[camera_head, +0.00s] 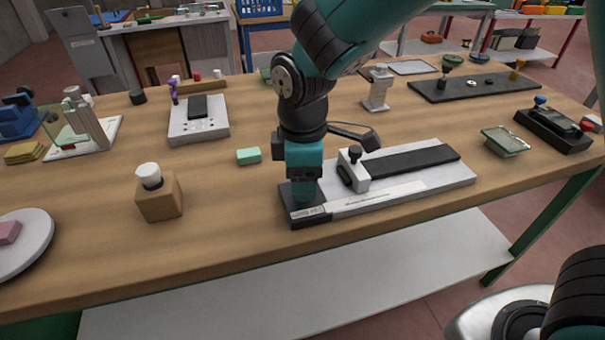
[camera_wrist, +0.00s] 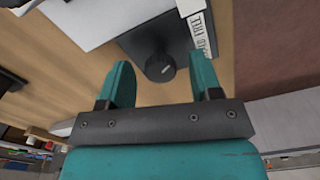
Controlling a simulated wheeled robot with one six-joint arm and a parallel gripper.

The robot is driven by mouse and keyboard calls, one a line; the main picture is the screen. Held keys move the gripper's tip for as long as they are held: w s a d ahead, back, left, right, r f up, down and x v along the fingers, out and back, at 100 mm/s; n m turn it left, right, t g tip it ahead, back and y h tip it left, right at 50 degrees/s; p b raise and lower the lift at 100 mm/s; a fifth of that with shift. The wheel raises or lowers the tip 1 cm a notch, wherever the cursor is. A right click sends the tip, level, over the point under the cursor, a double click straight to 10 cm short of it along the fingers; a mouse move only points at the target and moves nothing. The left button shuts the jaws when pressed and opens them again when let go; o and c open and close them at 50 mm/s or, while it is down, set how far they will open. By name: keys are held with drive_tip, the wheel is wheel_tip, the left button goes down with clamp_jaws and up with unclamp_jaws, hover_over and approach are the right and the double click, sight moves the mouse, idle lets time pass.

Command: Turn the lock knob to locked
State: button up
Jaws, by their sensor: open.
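The lock knob (camera_wrist: 159,68) is a round dark knob with a small white mark on its face, in the wrist view. It sits on a dark block (camera_head: 288,198) at the left end of the fixture. A white label (camera_wrist: 199,24) beside it shows "FREE" and part of another word. My gripper (camera_wrist: 162,76) is open, with one teal finger on each side of the knob and gaps visible. In the head view my gripper (camera_head: 304,192) points down over the dark block and hides the knob. I cannot tell how deep the fingers reach.
The fixture's white base (camera_head: 440,178) carries a dark strip (camera_head: 412,161) and a clamp-like carriage (camera_head: 353,170) just right of my gripper.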

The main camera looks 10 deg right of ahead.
drive_tip(key=c, duration=0.9)
drive_tip(key=shift+c, duration=0.2)
drive_tip(key=shift+m, duration=0.3)
drive_tip(key=m+p, duration=0.2)
drive_tip(key=m, duration=0.3)
drive_tip(key=shift+r+p, duration=0.1)
drive_tip(key=shift+p, duration=0.25)
drive_tip(key=m+p, duration=0.1)
drive_tip(key=m, duration=0.5)
drive_tip(key=shift+s+a+p, duration=0.1)
drive_tip(key=shift+a+p, duration=0.05)
drive_tip(key=shift+p, duration=0.25)
drive_tip(key=shift+m, duration=0.3)
drive_tip(key=o, duration=0.9)
